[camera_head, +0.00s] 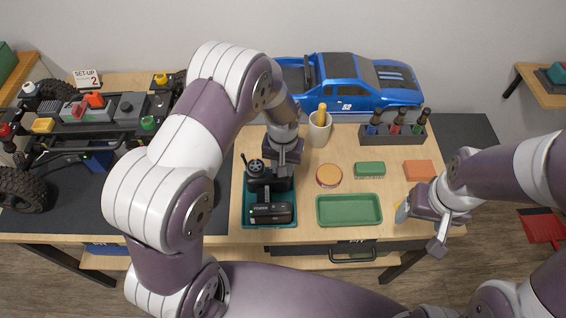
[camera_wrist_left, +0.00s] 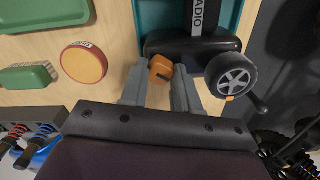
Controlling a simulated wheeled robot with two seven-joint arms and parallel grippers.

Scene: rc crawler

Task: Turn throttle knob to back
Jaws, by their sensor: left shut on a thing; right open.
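The black radio transmitter (camera_head: 270,213) stands in a teal tray (camera_head: 248,223) near the table's front edge. Its spoked steering wheel (camera_head: 255,165) also shows in the left wrist view (camera_wrist_left: 231,74). The orange throttle knob (camera_wrist_left: 160,69), with a dark mark on it, sits beside the wheel in the left wrist view. My left gripper (camera_wrist_left: 160,80) is shut on the knob, one finger on each side. In the head view, my left gripper and arm hide the knob. My right gripper (camera_head: 421,229) is open and empty at the table's front right, apart from the transmitter.
A green tray (camera_head: 349,210), a round orange-lidded tin (camera_head: 329,176), a green box (camera_head: 369,169) and an orange block (camera_head: 419,170) lie right of the transmitter. The crawler chassis (camera_head: 100,120) is at left.

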